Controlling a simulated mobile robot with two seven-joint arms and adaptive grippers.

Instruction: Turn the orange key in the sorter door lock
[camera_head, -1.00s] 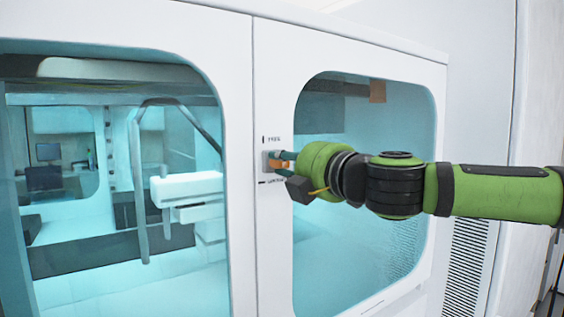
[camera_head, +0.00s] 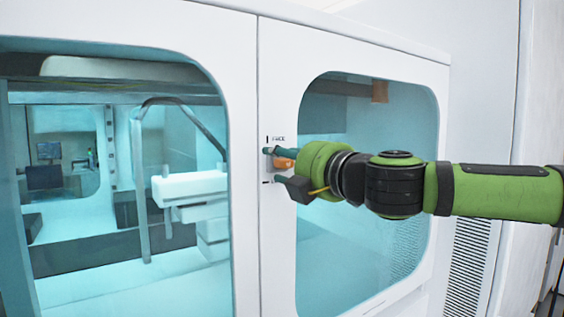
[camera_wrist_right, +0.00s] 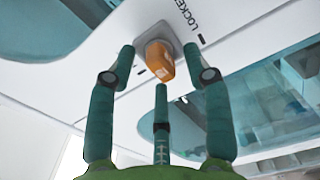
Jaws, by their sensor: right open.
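The orange key (camera_head: 284,163) sits in a grey lock plate (camera_wrist_right: 175,46) on the white sorter door (camera_head: 281,60). In the right wrist view the key (camera_wrist_right: 159,61) shows up close, tilted. My right gripper (camera_wrist_right: 160,58) is open, with its teal fingers spread around the key: one on each side and a third below it. I cannot tell whether any finger touches it. In the head view the right gripper (camera_head: 276,156) is at the lock, its fingers partly covering the plate. My left gripper is not in view.
A printed LOCKED label (camera_wrist_right: 180,14) and a dark mark lie beside the plate. Large windows flank the lock; behind the left window (camera_head: 100,260) is white and grey machinery. A vent grille (camera_head: 468,270) is at the right.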

